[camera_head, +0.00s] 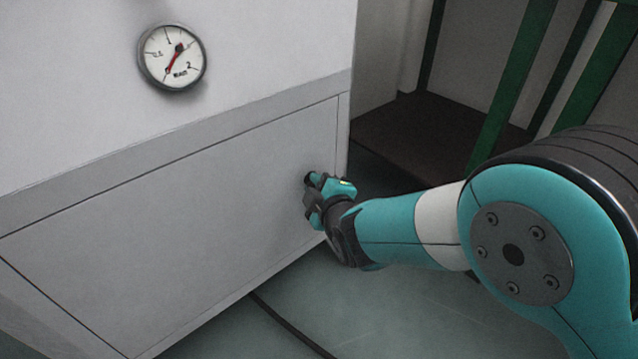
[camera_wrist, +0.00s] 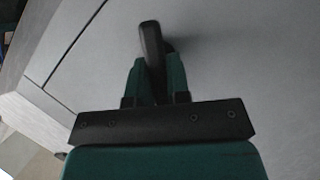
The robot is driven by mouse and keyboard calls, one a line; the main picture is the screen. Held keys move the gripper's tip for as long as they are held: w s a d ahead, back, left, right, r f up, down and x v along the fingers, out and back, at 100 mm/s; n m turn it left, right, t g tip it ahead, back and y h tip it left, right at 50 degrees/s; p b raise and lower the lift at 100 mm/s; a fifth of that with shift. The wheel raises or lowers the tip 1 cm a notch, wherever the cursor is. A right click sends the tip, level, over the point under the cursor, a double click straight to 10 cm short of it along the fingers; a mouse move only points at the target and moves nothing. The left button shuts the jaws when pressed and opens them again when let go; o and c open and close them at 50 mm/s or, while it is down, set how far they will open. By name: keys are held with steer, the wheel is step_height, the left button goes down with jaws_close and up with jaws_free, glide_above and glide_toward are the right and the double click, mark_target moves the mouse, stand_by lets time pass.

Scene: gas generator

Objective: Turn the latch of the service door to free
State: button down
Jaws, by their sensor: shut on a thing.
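The service door (camera_head: 190,225) is a flat light grey panel with thin dark seams, and it looks shut. The latch (camera_wrist: 151,38) is a dark elongated handle near the door's right edge, seen in the wrist view between the fingers. My gripper (camera_wrist: 155,72) is shut on the latch, with one teal finger on each side of it. In the head view my gripper (camera_head: 312,188) is at the right side of the door and hides most of the latch. The latch's far end sticks out beyond the fingertips in the wrist view.
A round gauge (camera_head: 172,57) with a red needle is on the white housing above the door. Green posts (camera_head: 510,85) stand at the back right over a dark brown base (camera_head: 410,130). A dark cable (camera_head: 290,325) lies on the floor below the door.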

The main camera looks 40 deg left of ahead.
steer(key=n, duration=0.1)
steer(key=n+t+y, duration=0.1)
steer(key=n, duration=0.2)
steer(key=shift+s+f+n+t, duration=0.1)
steer(key=shift+f+n+t, duration=0.2)
steer(key=shift+n+t, duration=0.1)
stand_by(0.5)
steer(key=c, duration=1.1)
jaws_free()
steer(key=b+v, duration=0.4)
steer(key=v, duration=0.1)
steer(key=b+v, duration=0.4)
steer(key=v, duration=0.2)
steer(key=b+v, duration=0.5)
steer(key=v, duration=0.1)
steer(key=shift+d+f, duration=0.25)
steer(key=shift+f, duration=0.1)
